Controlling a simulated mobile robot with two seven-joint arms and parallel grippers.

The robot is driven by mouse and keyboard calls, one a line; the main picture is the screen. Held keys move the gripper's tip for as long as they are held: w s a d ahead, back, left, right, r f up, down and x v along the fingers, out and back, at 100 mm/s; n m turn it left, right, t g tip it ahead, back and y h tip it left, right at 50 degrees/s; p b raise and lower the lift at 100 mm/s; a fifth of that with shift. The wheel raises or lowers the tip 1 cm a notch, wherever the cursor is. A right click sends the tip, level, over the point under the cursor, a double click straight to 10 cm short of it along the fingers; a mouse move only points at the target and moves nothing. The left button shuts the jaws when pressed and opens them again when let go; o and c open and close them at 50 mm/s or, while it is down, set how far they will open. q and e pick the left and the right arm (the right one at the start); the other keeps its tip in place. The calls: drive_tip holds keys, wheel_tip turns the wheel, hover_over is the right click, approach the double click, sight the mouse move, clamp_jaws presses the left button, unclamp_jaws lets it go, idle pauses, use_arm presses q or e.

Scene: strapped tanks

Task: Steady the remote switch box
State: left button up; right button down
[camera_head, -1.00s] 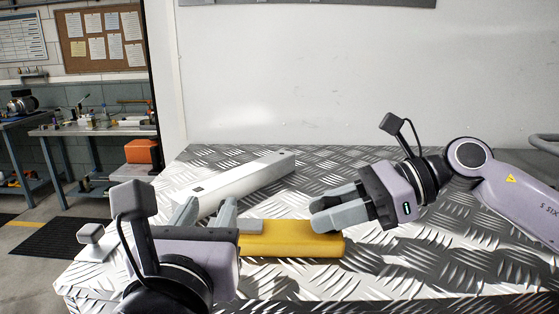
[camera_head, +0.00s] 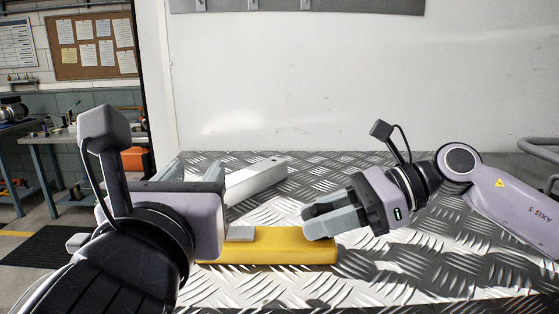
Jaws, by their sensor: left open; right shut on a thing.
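The yellow box (camera_head: 285,248), which I take to be the remote switch box, lies flat on the tread-plate surface. A light grey block (camera_head: 240,233) shows on its top. Its left end is hidden behind my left gripper. My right gripper (camera_head: 308,224) is shut on the yellow box near its right end, its fingers over the top edge. My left gripper (camera_head: 194,169) is open, its fingers pointing away from the camera, beyond the yellow box in the picture. Whether it touches anything cannot be told.
A long white bar (camera_head: 258,181) lies on the tread plate (camera_head: 420,270) behind the box, its left part hidden by my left gripper. A white wall (camera_head: 330,90) closes off the back. The plate is clear at front right.

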drive_tip(key=c, duration=0.7)
unclamp_jaws()
drive_tip(key=v, duration=1.2)
drive_tip(key=shift+r, duration=4)
